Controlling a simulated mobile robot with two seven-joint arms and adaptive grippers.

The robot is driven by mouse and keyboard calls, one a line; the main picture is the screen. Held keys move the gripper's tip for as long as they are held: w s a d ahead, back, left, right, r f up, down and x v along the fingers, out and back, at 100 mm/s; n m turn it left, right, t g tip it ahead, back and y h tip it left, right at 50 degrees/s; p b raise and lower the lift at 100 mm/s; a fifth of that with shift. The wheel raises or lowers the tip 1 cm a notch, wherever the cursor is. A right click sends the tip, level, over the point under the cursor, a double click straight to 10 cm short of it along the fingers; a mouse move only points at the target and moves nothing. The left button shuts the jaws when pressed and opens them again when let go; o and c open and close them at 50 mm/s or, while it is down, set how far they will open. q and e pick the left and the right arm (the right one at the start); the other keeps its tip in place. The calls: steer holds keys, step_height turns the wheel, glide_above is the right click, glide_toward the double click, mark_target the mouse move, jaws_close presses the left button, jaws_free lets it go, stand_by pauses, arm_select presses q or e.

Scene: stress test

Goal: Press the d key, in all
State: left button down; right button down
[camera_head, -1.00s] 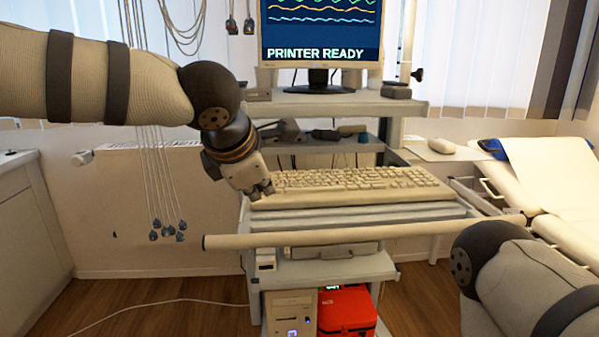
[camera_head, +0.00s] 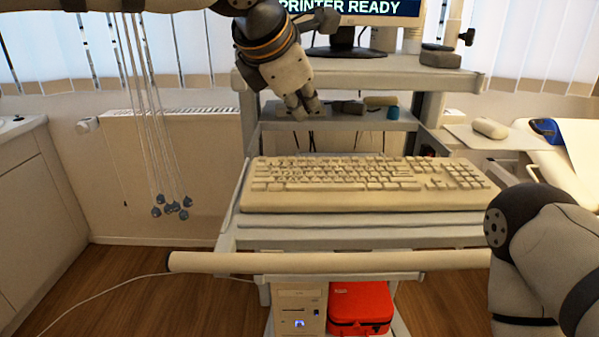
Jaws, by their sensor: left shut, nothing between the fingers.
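A beige keyboard (camera_head: 350,201) lies on the pull-out shelf (camera_head: 360,238) of a cart, its keys facing up. The d key is too small to make out among the letter keys on its left part. My left gripper (camera_head: 306,112) is shut and empty. It points down and appears above and behind the keyboard's left half, apart from the keys. My right arm (camera_head: 540,235) shows at the lower right, but its gripper is out of view.
A monitor (camera_head: 375,8) reading "PRINTER READY" stands on the cart's upper shelf (camera_head: 400,72). A round handle bar (camera_head: 300,262) runs across the front. Cables (camera_head: 165,150) hang at the left. A red case (camera_head: 360,305) and a computer (camera_head: 298,310) sit below. A mouse (camera_head: 490,128) lies at the right.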

mark_target(303, 175)
arm_select(q)
step_height(303, 175, down, 8)
steer(key=shift+f, duration=0.1)
stand_by(0.4)
steer(key=shift+f, duration=0.1)
stand_by(1.2)
steer(key=shift+f, duration=0.3)
steer(key=shift+f, duration=0.3)
stand_by(0.4)
steer(key=shift+r, duration=0.75)
steer(key=shift+r, duration=2.5)
